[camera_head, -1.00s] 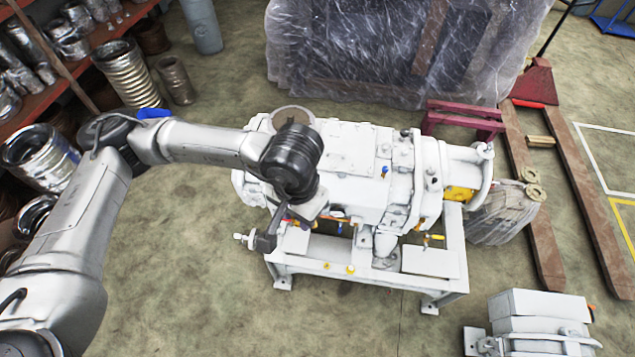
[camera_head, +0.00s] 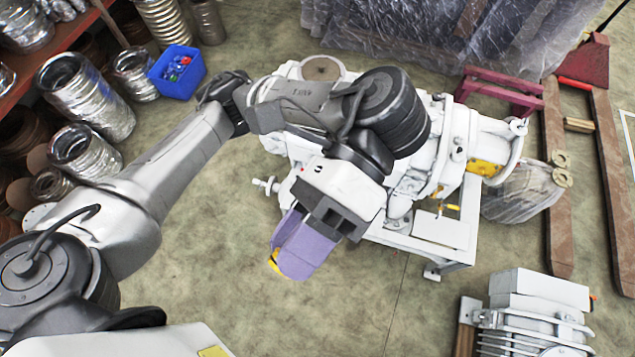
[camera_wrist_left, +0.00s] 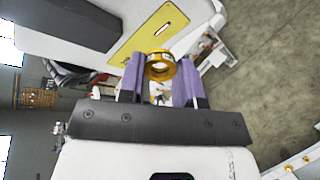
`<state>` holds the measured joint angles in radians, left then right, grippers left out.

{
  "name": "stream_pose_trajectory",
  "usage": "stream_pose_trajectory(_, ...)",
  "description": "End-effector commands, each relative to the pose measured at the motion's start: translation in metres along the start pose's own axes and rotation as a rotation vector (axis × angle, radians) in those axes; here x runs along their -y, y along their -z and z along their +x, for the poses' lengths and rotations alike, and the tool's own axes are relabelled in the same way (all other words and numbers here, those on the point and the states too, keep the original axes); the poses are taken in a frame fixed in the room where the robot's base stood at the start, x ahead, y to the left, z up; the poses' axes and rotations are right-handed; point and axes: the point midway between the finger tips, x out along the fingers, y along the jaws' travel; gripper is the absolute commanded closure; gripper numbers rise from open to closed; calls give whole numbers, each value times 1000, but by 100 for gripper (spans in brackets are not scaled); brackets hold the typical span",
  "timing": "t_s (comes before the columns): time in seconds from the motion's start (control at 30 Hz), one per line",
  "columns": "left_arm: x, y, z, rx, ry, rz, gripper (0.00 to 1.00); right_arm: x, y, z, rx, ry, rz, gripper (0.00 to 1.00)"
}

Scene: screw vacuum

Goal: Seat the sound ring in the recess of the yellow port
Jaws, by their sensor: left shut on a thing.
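My left gripper (camera_head: 282,262) has purple fingers and is held in front of the white pump (camera_head: 415,165), over the floor. In the left wrist view my left gripper (camera_wrist_left: 160,72) is shut on an amber-yellow ring (camera_wrist_left: 160,66). The ring's open hole faces that camera. In the head view only a sliver of yellow (camera_head: 274,261) shows at the fingertips. A yellow area (camera_head: 485,168) shows on the pump's right end, away from the gripper; its recess cannot be made out. My right gripper is not in view.
A blue bin (camera_head: 178,72) with red and blue pieces stands at the upper left, near metal cans and hoses. A white unit (camera_head: 535,300) stands lower right. Floor in front is clear.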

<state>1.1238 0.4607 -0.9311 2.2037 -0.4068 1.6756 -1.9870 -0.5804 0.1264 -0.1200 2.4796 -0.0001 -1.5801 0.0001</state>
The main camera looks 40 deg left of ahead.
Motion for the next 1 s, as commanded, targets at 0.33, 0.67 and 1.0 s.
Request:
stream_pose_trajectory(0.33, -57, -77, -20, 474, -192, 286, 90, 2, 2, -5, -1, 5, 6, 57)
stream_pose_trajectory(0.67, -75, -142, -75, 951, -345, 525, 90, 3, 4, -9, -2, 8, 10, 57)
stream_pose_trajectory(1.0, -65, -175, -154, 1477, -458, 721, 90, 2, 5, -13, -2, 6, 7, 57)
